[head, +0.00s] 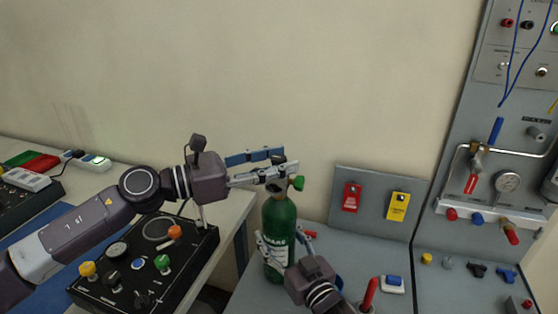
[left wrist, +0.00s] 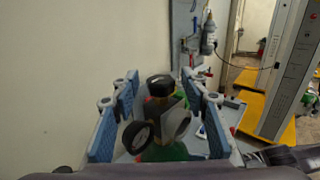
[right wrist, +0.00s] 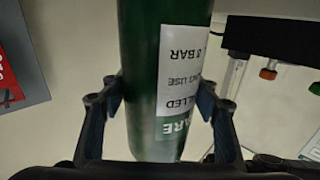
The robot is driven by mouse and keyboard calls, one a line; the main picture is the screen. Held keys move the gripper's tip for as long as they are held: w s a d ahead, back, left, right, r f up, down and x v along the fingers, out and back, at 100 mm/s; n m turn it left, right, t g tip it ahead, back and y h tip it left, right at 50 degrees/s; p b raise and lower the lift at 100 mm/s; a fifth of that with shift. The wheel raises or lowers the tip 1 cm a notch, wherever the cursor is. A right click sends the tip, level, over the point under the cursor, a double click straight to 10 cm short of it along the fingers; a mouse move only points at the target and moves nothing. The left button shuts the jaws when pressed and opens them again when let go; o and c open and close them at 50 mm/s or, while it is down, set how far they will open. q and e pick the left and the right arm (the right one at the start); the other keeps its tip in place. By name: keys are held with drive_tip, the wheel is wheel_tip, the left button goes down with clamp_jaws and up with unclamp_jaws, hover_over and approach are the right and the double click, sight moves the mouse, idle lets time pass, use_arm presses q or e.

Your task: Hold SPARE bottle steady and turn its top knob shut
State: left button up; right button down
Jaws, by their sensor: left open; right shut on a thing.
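The green SPARE bottle (head: 279,222) stands upright on the grey bench. Its white label (right wrist: 175,85) shows in the right wrist view, upside down. My right gripper (head: 287,243) is shut around the bottle's body, one finger on each side. The black top knob (left wrist: 160,84) is in the left wrist view, above the valve with a round gauge (left wrist: 137,136). My left gripper (head: 272,165) is open at the valve height. Its blue-padded fingers stand on both sides of the knob, apart from it. In the head view the fingers partly hide the knob.
A black control box (head: 145,262) with coloured knobs stands on the left table, under my left arm. Behind the bottle, a grey panel (head: 375,178) carries a red and a yellow tag. A tall grey panel with pipes and a gauge (head: 507,181) stands at right.

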use_arm(q)
drive_tip(key=shift+w+d, duration=0.1)
drive_tip(key=shift+d, duration=0.05)
drive_tip(key=shift+c, duration=0.2)
clamp_jaws()
drive_tip(key=shift+w+m+g, duration=0.1)
drive_tip(key=shift+m+g, duration=0.2)
drive_tip(key=shift+g, duration=0.1)
drive_tip(key=m+g+h, duration=0.1)
drive_tip(key=m+g, duration=0.1)
drive_tip(key=g, duration=0.2)
drive_tip(key=shift+m, duration=0.4)
drive_tip(key=shift+w+m+g, duration=0.1)
drive_tip(key=shift+m+g, duration=0.8)
drive_tip(key=shift+g, duration=0.6)
drive_tip(key=shift+m+g, duration=0.9)
drive_tip(key=shift+g, duration=0.6)
drive_tip(key=shift+m+g, duration=0.4)
drive_tip(key=shift+g, duration=0.2)
